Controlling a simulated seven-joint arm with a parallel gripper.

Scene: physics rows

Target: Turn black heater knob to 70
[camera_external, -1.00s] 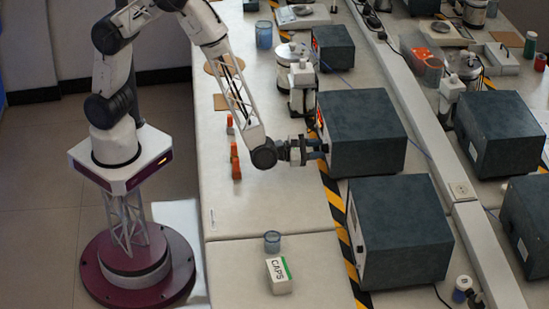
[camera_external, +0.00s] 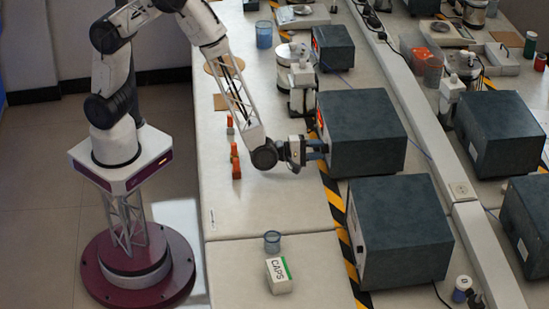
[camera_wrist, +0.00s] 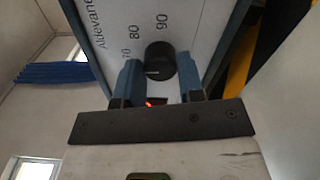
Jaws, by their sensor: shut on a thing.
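The round black heater knob (camera_wrist: 161,58) stands on the heater's pale scale panel (camera_wrist: 125,18), where 70, 80 and 90 can be read. A short light mark shows on the knob's lower left part; I cannot tell exactly which number it lines up with. The heater (camera_external: 362,132) is a dark grey box on the bench in the external view. My gripper (camera_wrist: 160,75) is shut on the knob, with one blue finger on each side. In the external view my gripper (camera_external: 319,150) reaches the heater's left face, and the knob is hidden there.
A similar grey box (camera_external: 400,230) stands in front of this heater. A CAPS carton (camera_external: 279,275) and a blue cup (camera_external: 272,241) are on the near bench. White equipment (camera_external: 300,85) stands behind.

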